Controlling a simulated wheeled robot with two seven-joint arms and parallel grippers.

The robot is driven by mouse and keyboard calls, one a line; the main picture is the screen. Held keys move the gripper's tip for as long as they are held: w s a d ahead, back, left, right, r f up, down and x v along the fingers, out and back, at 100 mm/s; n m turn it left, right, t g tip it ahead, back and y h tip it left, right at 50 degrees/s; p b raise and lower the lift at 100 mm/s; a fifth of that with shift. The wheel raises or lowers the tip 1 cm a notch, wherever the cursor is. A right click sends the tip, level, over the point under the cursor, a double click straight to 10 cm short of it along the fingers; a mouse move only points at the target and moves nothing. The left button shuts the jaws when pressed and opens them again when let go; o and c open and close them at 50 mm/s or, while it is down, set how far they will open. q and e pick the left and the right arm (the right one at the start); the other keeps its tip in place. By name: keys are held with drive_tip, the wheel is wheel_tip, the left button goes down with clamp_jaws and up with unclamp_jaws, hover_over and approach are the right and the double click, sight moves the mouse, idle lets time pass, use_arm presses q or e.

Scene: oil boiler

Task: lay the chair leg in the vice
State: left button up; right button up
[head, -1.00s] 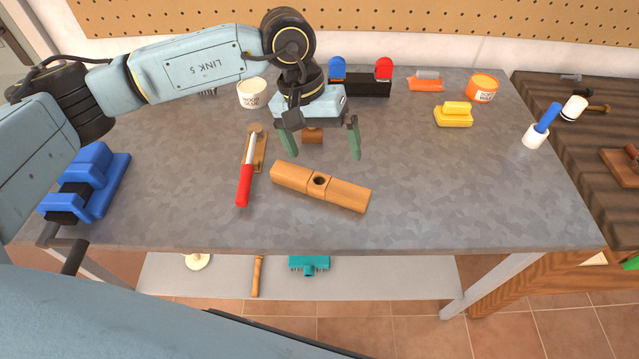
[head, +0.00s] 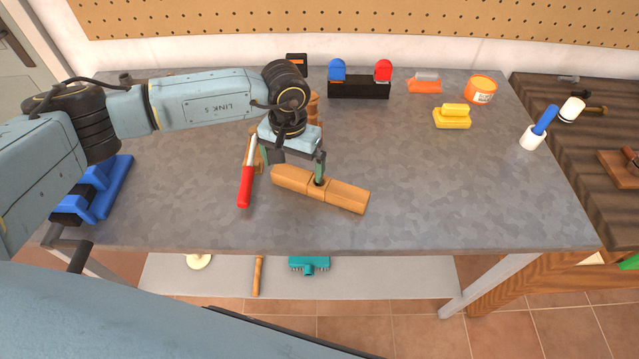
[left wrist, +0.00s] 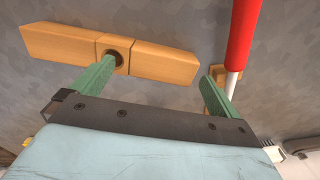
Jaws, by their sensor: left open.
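The chair leg appears to be the orange-brown wooden bar (head: 345,195) with a dark round hole at its middle. It lies on the metal workbench and also shows in the left wrist view (left wrist: 60,42). My left gripper (head: 292,168) is open and empty, just behind the bar. In the left wrist view, one finger of the gripper (left wrist: 160,72) overlaps the bar near the hole; whether it touches cannot be told. The other finger is clear of the bar, beside the red-handled tool. The blue vice (head: 112,185) stands at the bench's left edge, partly hidden by my arm.
A red-handled tool (head: 246,185) lies left of the bar. A turned brown wooden piece (head: 314,104) is partly hidden behind my wrist. The bench's right front is clear.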

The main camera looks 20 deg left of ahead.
use_arm(q)
drive_tip(key=shift+f, duration=1.45)
drive_tip(key=c, duration=0.8)
drive_tip(key=shift+r, duration=0.15)
drive_tip(key=shift+c, duration=0.7)
